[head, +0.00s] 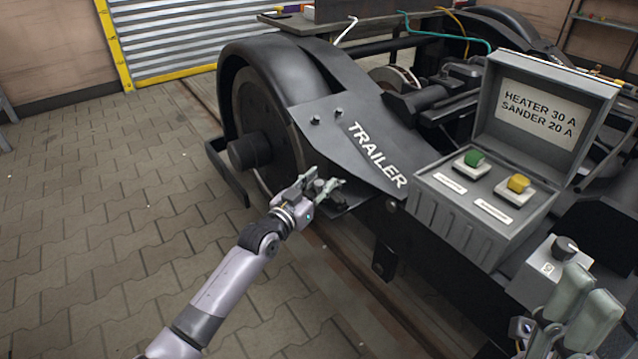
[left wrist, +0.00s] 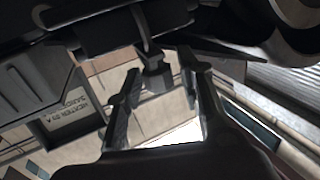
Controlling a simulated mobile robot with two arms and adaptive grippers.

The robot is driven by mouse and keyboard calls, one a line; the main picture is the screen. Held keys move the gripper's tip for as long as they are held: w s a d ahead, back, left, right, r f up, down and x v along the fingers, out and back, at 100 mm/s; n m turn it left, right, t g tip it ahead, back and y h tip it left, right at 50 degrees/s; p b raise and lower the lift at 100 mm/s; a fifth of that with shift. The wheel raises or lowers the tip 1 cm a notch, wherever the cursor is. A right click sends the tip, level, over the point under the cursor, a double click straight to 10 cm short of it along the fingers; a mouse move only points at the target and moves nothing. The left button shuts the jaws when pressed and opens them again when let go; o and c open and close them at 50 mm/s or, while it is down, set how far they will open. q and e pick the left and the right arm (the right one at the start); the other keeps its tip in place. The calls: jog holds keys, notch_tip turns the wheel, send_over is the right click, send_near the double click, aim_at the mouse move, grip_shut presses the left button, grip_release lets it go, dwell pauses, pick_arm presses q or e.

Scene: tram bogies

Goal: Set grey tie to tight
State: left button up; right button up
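My left gripper (head: 322,182) is at the lower edge of the black bogie frame, below the TRAILER plate (head: 352,140). Its two fingers are spread; they also show in the left wrist view (left wrist: 160,88). A dark grey hanging piece with a blocky end (left wrist: 156,76), possibly the grey tie, shows between the fingers, with gaps on both sides. In the head view it is a small dark shape (head: 321,187), partly hidden by the fingers. No tight marking is legible. My right gripper (head: 590,283) is at the lower right corner, its fingers apart with nothing visible between them.
A grey box (head: 470,222) with an open lid, a green and a yellow switch stands right of the plate. A smaller box with a black knob (head: 566,248) is near my right gripper. The black wheel (head: 262,110) is behind my left gripper. Paved floor (head: 120,220) at left is clear.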

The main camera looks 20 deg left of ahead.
pick_arm(q)
grip_shut()
jog(key=shift+a, duration=0.1)
dwell(0.5)
